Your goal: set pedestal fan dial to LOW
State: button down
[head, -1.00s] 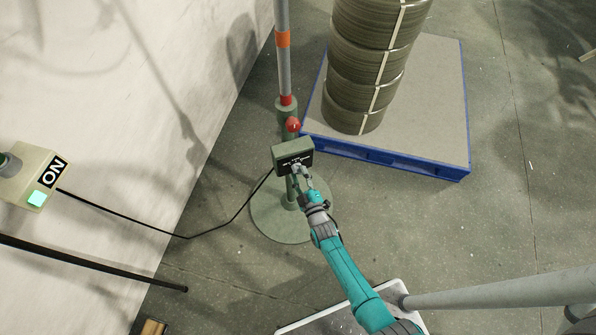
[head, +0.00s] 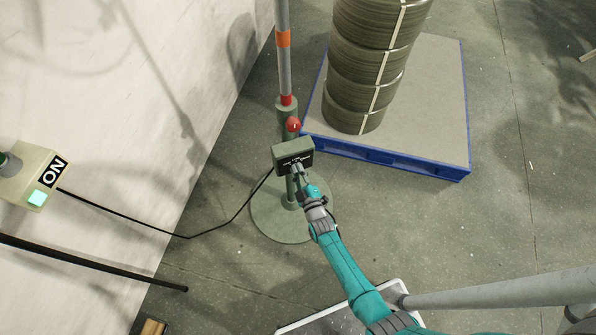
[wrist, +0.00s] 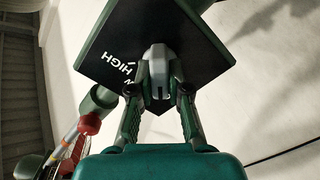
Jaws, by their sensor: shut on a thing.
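The pedestal fan's dark control box (head: 293,152) is mounted on a green post above a round green base (head: 270,222). Its black face also shows in the wrist view (wrist: 190,45), tilted, with HIGH readable. Another label is mostly hidden behind the left finger, with one letter showing. The light grey dial (wrist: 157,62) projects from the face, a dark slot at its near end. My gripper (head: 297,172) is at the face, and in the wrist view (wrist: 159,92) its two fingers are shut on the dial, one each side. I cannot tell which mark the dial points to.
A blue-edged pallet (head: 400,161) with stacked coils (head: 365,65) stands right behind the fan. A black cable (head: 215,232) runs left to a lit ON box (head: 38,185) by the wall.

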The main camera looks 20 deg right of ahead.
jog(key=shift+m, duration=0.3)
jog(key=m, duration=0.3)
jog(key=shift+d+m, duration=0.1)
jog(key=shift+m, duration=0.2)
jog(key=m, duration=0.4)
jog(key=shift+d+m, duration=0.1)
jog(key=shift+m, duration=0.2)
jog(key=c, duration=1.1)
grip_release()
jog(key=shift+r, duration=0.1)
jog(key=s, duration=1.2)
